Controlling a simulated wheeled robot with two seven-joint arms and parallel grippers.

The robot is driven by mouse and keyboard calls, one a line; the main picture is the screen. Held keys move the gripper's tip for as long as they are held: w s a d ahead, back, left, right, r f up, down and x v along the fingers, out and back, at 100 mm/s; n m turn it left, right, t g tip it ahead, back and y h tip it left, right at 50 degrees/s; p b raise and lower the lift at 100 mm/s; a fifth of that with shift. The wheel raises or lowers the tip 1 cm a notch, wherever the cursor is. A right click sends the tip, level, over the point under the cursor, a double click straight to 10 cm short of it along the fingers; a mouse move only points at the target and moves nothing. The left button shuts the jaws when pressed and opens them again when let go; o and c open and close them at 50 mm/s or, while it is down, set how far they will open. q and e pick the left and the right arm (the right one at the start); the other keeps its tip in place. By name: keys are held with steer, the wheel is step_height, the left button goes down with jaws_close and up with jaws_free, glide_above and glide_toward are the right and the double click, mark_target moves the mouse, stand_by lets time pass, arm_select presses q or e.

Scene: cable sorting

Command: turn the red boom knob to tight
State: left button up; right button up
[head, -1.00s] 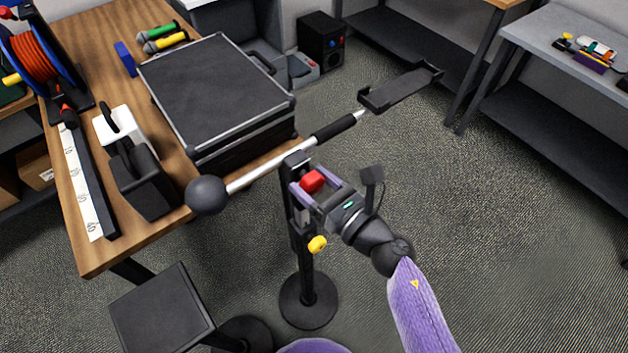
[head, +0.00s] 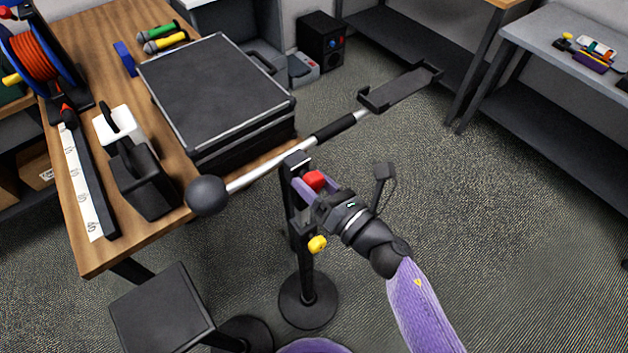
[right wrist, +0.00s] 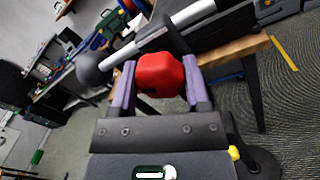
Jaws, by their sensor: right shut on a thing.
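The red boom knob (head: 314,180) sits on the stand's upper clamp, just below the boom pole (head: 262,172). My right gripper (head: 308,187) is at the knob, with its purple fingers on either side of it. In the right wrist view the red knob (right wrist: 160,75) fills the space between the two fingers of the right gripper (right wrist: 160,85), and the gripper is shut on it. The fingers hide part of the knob's sides. No tight mark is readable. My left gripper is not in view.
A yellow knob (head: 317,243) is lower on the stand, whose round base (head: 308,300) rests on the carpet. The boom carries a black ball (head: 206,195) at left and a black cradle (head: 400,88) at right. A wooden table (head: 100,255) with a black case (head: 215,90) stands behind. Floor at right is clear.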

steer(key=m, duration=0.4)
steer(key=shift+m+t, duration=0.3)
steer(key=shift+m, duration=0.7)
steer(key=m+t+p, duration=0.1)
steer(key=m, duration=0.5)
steer(key=shift+r, duration=0.1)
steer(key=shift+m+h+p, duration=0.3)
steer(key=shift+m+h, duration=0.1)
steer(key=shift+m, duration=0.8)
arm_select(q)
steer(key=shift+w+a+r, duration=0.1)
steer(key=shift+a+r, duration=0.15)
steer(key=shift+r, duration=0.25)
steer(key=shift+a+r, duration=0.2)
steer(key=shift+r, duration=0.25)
arm_select(e)
steer(key=shift+m, duration=0.6)
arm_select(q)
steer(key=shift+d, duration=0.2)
